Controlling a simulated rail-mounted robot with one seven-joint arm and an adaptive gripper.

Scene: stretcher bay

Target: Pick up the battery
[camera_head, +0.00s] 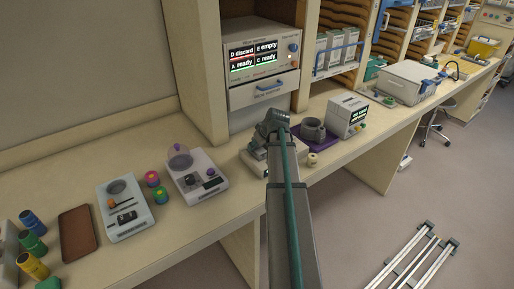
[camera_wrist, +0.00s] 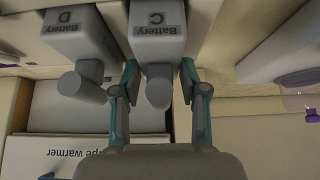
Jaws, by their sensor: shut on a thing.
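A grey battery labelled "Battery C" (camera_wrist: 158,47) is in the upper middle of the wrist view, with a rounded end pointing down the picture. My gripper (camera_wrist: 159,76) has one teal-and-grey finger on each side of it and is shut on it. A second grey battery labelled "Battery D" (camera_wrist: 78,38) stands close by on the left, outside the fingers. In the head view, my arm reaches over the counter, and its end (camera_head: 272,126) hides the batteries and the fingertips.
A screen (camera_head: 262,58) reads D discard, E empty, A ready, C ready. A grey ring-shaped part (camera_head: 313,128) and a small display box (camera_head: 346,115) stand right of my arm. Two instruments (camera_head: 125,208) (camera_head: 197,176), a brown tray (camera_head: 76,233) and coloured cylinders stand left.

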